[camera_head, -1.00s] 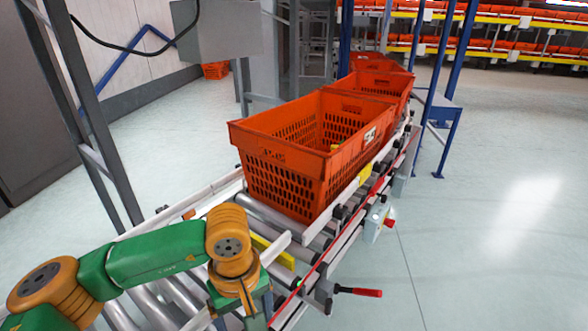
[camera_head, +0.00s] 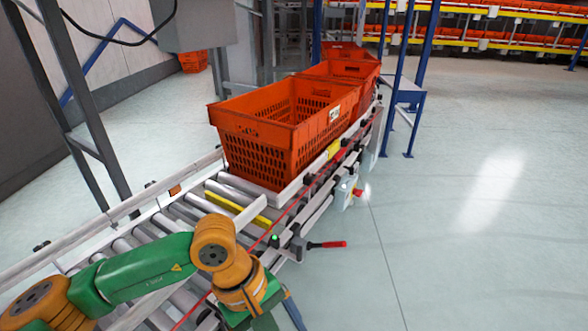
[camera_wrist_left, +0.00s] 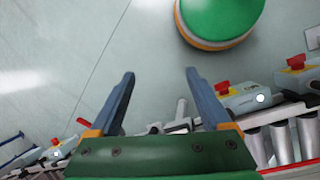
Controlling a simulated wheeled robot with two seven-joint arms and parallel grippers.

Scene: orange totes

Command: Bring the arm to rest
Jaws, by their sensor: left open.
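My left arm, green and orange, comes in from the lower left in the head view and reaches over the near rollers of the conveyor (camera_head: 130,236). Its wrist is bent down at the bottom of that view, and the fingertips are cut off there. In the left wrist view my left gripper (camera_wrist_left: 160,75) is open, with two blue-grey fingers apart and nothing between them. Pale floor shows beyond the fingers. My right gripper is in neither view.
An orange tote (camera_head: 262,150) stands on the conveyor, with more totes behind it. A red-handled lever (camera_head: 328,245) and a control box with a red button (camera_head: 345,192) stick out on the conveyor's right side. The floor (camera_head: 480,240) to the right is clear.

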